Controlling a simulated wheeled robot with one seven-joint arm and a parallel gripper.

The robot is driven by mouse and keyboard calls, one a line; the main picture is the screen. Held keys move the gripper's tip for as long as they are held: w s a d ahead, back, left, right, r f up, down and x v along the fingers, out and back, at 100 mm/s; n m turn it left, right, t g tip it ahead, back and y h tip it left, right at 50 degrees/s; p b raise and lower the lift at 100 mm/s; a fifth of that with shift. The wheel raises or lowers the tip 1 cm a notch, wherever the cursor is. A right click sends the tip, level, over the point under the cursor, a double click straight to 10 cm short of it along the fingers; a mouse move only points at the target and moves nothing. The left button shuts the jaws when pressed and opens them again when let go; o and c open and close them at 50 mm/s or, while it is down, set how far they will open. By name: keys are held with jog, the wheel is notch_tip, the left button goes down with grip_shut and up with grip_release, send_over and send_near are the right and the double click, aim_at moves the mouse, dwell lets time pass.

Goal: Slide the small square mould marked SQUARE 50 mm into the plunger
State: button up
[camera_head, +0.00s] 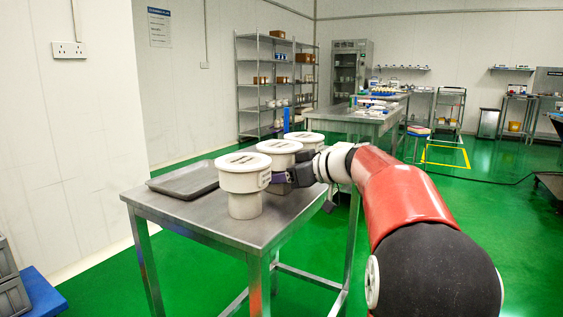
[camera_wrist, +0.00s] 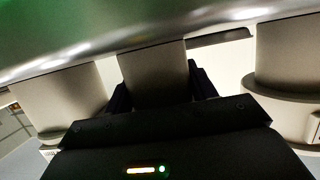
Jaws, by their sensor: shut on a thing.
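Three white moulds with wide slotted tops stand in a row on a steel table (camera_head: 165,205). The near mould (camera_head: 243,175) is at the front, the middle mould (camera_head: 279,147) is behind it, and the far mould (camera_head: 305,137) is at the back. My gripper (camera_head: 283,179) reaches in from the right, low beside the middle mould. In the wrist view my gripper (camera_wrist: 160,90) is shut on the body of the middle mould (camera_wrist: 155,70), one dark finger on each side. The SQUARE 50 mm marking is not readable. I cannot identify a plunger.
A dark grey tray (camera_head: 186,181) lies left of the moulds. Neighbouring moulds stand close on both sides of my gripper, the left one (camera_wrist: 62,92) and the right one (camera_wrist: 290,65) in the wrist view. Another steel table (camera_head: 350,115) and shelves (camera_head: 275,85) stand farther back.

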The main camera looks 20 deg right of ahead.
aim_at(282, 153)
jog(key=shift+r, duration=0.15)
jog(key=shift+r+p, duration=1.15)
jog(key=shift+r, duration=1.25)
jog(key=shift+s, duration=0.1)
